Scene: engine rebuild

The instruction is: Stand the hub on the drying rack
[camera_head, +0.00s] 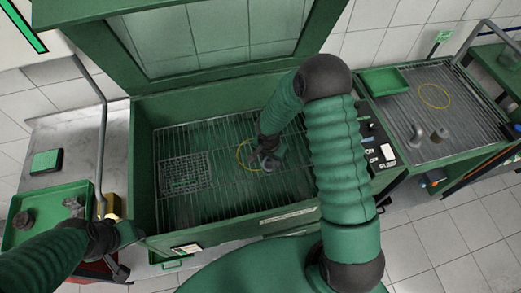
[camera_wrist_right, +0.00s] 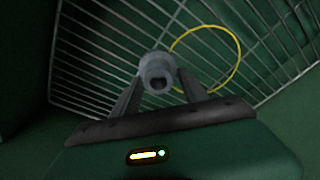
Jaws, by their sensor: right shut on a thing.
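The hub (camera_wrist_right: 157,70) is a grey cylindrical piece with a dark bore, held between the fingertips of my right gripper (camera_wrist_right: 160,82) in the right wrist view. In the head view my right gripper (camera_head: 264,155) reaches down into the green washer cabinet, beside a yellow ring marking (camera_head: 240,150) on its wire grate. Whether the hub touches the grate is unclear. The drying rack (camera_head: 455,120) is the slatted surface at the right, with its own yellow ring (camera_head: 434,95), which is empty. My left gripper (camera_head: 128,234) is at the cabinet's front left corner; its fingers are not clear.
The washer cabinet (camera_head: 143,165) has raised walls and an open lid. A wire basket (camera_head: 185,172) sits on its grate. Grey parts (camera_head: 438,135) and a green tray (camera_head: 383,80) sit on the drying rack. Another green tray (camera_head: 75,192) with parts is at left.

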